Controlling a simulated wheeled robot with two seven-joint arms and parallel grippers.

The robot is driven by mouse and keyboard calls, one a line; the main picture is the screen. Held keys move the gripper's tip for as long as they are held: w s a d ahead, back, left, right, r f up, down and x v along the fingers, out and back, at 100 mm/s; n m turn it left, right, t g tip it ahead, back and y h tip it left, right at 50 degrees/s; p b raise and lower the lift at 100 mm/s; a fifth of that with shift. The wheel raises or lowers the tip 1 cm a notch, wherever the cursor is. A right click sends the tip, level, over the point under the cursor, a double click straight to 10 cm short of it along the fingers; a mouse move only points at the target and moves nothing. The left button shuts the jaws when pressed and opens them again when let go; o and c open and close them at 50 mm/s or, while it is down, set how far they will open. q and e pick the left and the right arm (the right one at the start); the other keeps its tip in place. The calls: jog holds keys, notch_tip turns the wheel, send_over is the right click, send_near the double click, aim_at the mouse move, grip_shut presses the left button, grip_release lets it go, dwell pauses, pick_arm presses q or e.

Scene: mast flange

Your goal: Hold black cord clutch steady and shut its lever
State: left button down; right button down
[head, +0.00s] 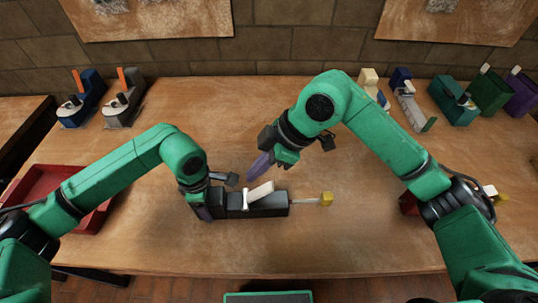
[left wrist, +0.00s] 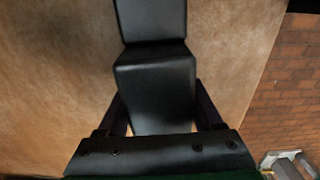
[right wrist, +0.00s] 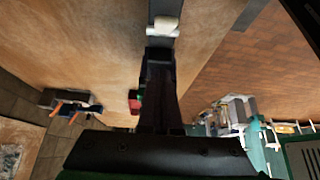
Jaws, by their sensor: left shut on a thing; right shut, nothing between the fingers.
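The black cord clutch (head: 268,211) lies on the table in front of me. Its cream lever (head: 261,192) is tilted up, and a cord with a yellow end (head: 326,198) comes out on the right. My left gripper (head: 206,209) is shut on the clutch's left end. The left wrist view shows the black body (left wrist: 155,85) between the fingers. My right gripper (head: 254,174) is shut and empty, just behind and above the lever. In the right wrist view the lever's pale end (right wrist: 166,25) shows just beyond the shut fingertips (right wrist: 160,55); I cannot tell whether they touch.
A red tray (head: 45,190) is at the left. Blue (head: 88,94) and grey (head: 122,105) clutches with orange levers stand at the back left. Several other clutches, including a green one (head: 452,100), stand at the back right. The table's back middle is clear.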

aim_at(267, 187)
jog(key=f, duration=0.1)
jog(key=d+f, duration=0.1)
jog(key=f, duration=0.1)
jog(key=shift+d+f, duration=0.25)
jog(key=shift+d, duration=0.05)
jog(key=shift+d+f, duration=0.2)
jog(key=shift+d, duration=0.15)
jog(key=shift+a, duration=0.1)
jog(key=shift+d+f+y, duration=1.35)
jog(key=shift+d+y, duration=0.15)
jog(key=shift+d, duration=0.05)
